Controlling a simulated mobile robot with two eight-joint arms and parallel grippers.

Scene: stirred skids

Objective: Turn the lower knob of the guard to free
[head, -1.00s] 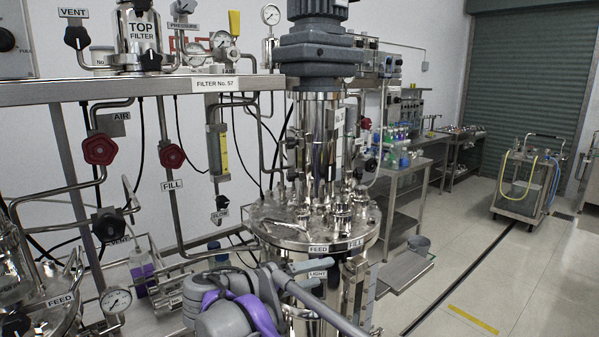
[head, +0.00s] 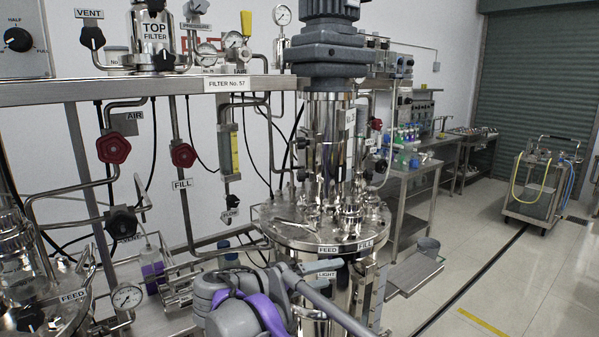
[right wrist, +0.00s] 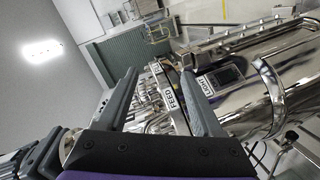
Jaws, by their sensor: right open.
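My right gripper (head: 352,298) is low in the middle of the head view, before the steel vessel (head: 318,234). Its two grey fingers are apart and empty, pointing at the vessel's side. A black knob (head: 18,39) with HALF and FULL marks is on a panel at the upper left. My left gripper is not in view.
Red valve knobs (head: 114,148) and pipes fill the left side below a steel shelf (head: 120,90). Open floor (head: 470,285) lies to the right, with a hose cart (head: 540,185).

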